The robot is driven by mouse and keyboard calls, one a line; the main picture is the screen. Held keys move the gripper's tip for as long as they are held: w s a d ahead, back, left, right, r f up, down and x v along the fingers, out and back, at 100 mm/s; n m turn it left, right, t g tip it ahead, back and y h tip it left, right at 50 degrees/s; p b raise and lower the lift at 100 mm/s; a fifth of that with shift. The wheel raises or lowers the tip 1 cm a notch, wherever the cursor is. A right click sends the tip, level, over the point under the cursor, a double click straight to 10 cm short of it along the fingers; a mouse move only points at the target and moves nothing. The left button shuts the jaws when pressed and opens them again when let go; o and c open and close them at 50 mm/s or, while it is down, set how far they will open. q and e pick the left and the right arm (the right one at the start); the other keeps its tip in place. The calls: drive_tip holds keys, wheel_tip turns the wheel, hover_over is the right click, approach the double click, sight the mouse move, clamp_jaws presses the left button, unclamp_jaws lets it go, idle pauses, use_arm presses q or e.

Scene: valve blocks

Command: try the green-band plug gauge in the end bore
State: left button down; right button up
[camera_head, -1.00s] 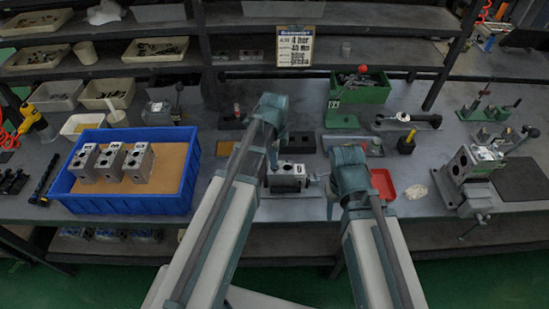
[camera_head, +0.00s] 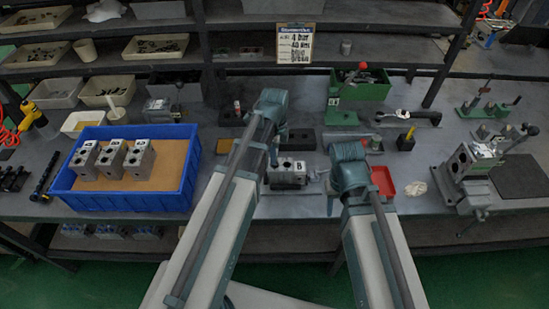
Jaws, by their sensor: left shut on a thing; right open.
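A grey valve block (camera_head: 289,173) with dark round bores on its upper face is at the middle of the bench. My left gripper (camera_head: 267,178) is at its left end, mostly hidden behind my own wrist; it appears shut on this block. My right gripper (camera_head: 330,203) is open, just right of the block and apart from it; its fingers are partly hidden by my wrist. I cannot make out a green-band plug gauge. A yellow-topped piece (camera_head: 410,133) stands in a black holder at the right, and a red-topped piece (camera_head: 237,106) stands at the back left.
A blue bin (camera_head: 120,201) with several valve blocks is on the left. A red tray (camera_head: 383,181) lies right of my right wrist. A vise-like fixture (camera_head: 463,175) stands at the right. A green box (camera_head: 362,88) is at the back.

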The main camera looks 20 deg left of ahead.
use_arm(q)
drive_tip(key=shift+r, duration=0.35)
wheel_tip(320, 180, up, 6)
drive_tip(key=p, duration=0.6)
drive_tip(key=shift+r+p, duration=0.1)
drive_tip(key=shift+p, duration=0.2)
